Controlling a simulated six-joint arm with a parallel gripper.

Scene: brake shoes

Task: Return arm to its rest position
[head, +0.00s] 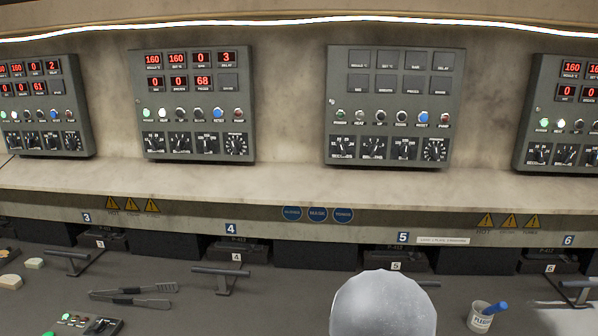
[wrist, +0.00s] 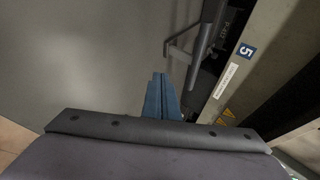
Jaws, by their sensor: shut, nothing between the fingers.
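My gripper (wrist: 160,82) shows in the wrist view as two blue fingers pressed together, with nothing between them. It points toward the front edge of station 5, over the grey work surface (wrist: 85,60). A bent metal handle (wrist: 180,42) lies just beyond the fingertips in the picture; I see no contact with it. The gripper fingers do not show in the head view. A pale rounded shape, which looks like part of my arm, stands at the bottom centre-right there and hides part of the surface and the station 5 handle.
Control panels line the back wall; the station 4 panel (head: 193,105) is lit, the station 5 panel (head: 393,106) has dark displays. Tongs (head: 133,297) lie on the left. A white cup (head: 481,318) with a blue-handled tool stands at right. A T-handle (head: 222,279) projects at station 4.

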